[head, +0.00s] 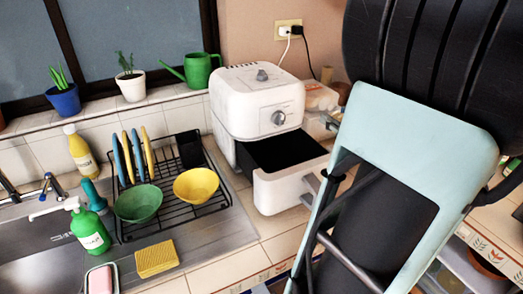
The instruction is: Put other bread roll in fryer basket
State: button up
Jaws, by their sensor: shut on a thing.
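The white air fryer (258,101) stands on the counter in the head view. Its fryer basket (283,192) is pulled out toward the front right, and the part of its dark inside that shows looks empty. A grey handle (311,184) shows at the basket's front, partly covered by my arm. My gripper cannot be made out; my arm fills the right side and hides the area behind it. No bread roll can be clearly made out. A pale tan item (320,97) lies behind the fryer on the right, too small and covered to identify.
Left of the fryer is a black dish rack (188,214) with a green bowl (138,203), a yellow bowl (195,184) and upright plates. A sink, soap bottle (88,229) and sponge (156,258) are farther left. Bare tiles (280,246) lie before the basket.

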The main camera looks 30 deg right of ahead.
jog(key=w+d+f+b, duration=0.4)
jog(key=w+f+b, duration=0.5)
jog(key=w+f, duration=0.3)
jog(key=shift+w+d+f, duration=0.15)
jog(key=shift+w+f, duration=0.2)
jog(key=shift+f, duration=0.05)
jog(key=shift+b, duration=0.3)
jog(key=shift+f+b, duration=0.5)
jog(key=shift+f, duration=0.15)
jog(key=o, duration=1.1)
jog(key=shift+o, duration=0.2)
jog(key=shift+r, duration=0.1)
